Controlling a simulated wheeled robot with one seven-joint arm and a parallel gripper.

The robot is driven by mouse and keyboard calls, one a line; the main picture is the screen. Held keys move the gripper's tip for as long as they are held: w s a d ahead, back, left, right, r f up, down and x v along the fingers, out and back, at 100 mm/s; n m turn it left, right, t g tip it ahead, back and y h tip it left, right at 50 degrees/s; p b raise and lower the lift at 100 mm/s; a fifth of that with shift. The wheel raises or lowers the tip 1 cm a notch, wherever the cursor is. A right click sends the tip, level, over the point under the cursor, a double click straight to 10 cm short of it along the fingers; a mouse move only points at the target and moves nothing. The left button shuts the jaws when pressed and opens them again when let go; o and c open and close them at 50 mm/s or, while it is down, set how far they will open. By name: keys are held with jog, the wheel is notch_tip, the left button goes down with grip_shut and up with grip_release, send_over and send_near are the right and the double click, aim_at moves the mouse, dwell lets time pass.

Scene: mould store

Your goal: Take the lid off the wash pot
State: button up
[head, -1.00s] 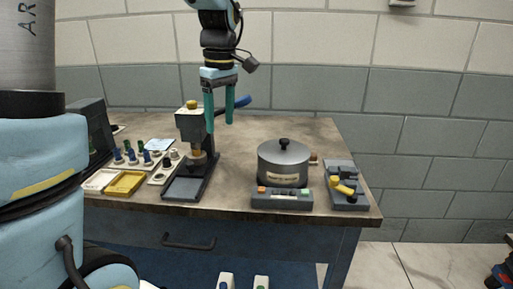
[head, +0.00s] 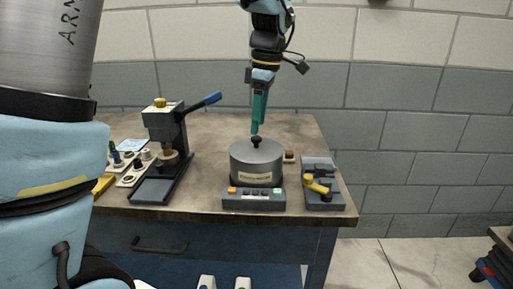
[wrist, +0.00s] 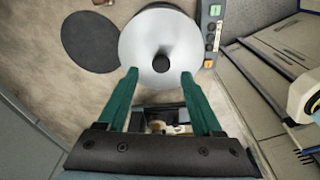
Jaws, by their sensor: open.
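The wash pot (head: 246,178) is a grey metal pot standing on a control base with buttons near the table's front edge. Its flat round lid (head: 236,151) is on it, with a black knob (head: 256,141) in the middle. The lid also shows from above in the wrist view (wrist: 150,35), with its knob (wrist: 161,63). My gripper (head: 255,131) has teal fingers pointing down just above the knob. In the wrist view my gripper (wrist: 159,73) is open and empty, with the knob lying between and slightly beyond the fingertips. Contact with the knob cannot be told.
A lever press (head: 165,125) with a blue handle stands left of the pot. A dark round patch (wrist: 88,42) lies on the table beside the pot. The table behind is mostly clear.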

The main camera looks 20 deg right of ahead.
aim_at(256, 137)
jog(key=shift+a+f+p, duration=0.2)
jog(key=shift+f+p, duration=0.15)
jog(key=shift+f, duration=1.6)
grip_shut()
